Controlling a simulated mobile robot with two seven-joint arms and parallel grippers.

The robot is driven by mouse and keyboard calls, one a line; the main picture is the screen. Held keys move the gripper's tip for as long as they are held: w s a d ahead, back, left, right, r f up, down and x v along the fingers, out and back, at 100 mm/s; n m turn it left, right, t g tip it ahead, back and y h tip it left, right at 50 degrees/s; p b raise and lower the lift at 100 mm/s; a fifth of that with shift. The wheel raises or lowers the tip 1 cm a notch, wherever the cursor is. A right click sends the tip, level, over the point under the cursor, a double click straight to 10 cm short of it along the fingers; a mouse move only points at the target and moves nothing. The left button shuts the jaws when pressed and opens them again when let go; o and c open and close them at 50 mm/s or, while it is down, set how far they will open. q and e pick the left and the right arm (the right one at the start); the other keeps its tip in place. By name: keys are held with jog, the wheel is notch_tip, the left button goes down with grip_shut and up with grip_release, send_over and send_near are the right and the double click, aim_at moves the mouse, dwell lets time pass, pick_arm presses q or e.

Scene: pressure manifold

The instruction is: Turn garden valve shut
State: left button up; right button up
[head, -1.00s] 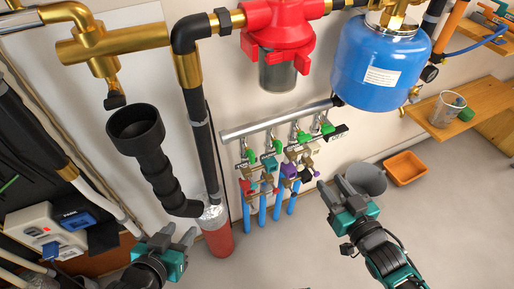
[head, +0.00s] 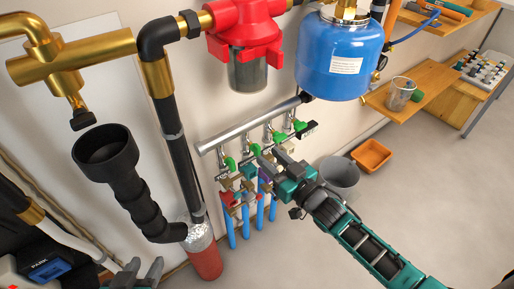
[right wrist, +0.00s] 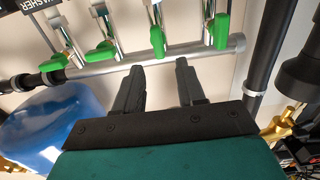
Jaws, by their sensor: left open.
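The manifold is a grey pipe (head: 250,125) low on the wall with several green-handled valves, one green handle (head: 300,125) at its right end. Small tags hang by the valves. I cannot read which one says garden; one tag (right wrist: 40,25) in the right wrist view reads "WASHER". My right gripper (head: 268,158) is in front of the valves and hides some of them. In the right wrist view its fingers (right wrist: 160,68) are apart and empty, pointing towards the pipe and green handles (right wrist: 158,42), with a gap left. My left gripper (head: 143,268) is open and empty at the bottom edge.
A blue tank (head: 335,60) and a red filter housing (head: 245,35) hang above the manifold. A black drain pipe (head: 135,195) stands to its left. A grey bucket (head: 340,172) and an orange tub (head: 371,155) are on the floor at right. The floor in front is clear.

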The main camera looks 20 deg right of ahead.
aim_at(259, 148)
jog(key=b+x, duration=0.1)
jog(key=x, duration=0.5)
grip_shut()
dwell(0.3)
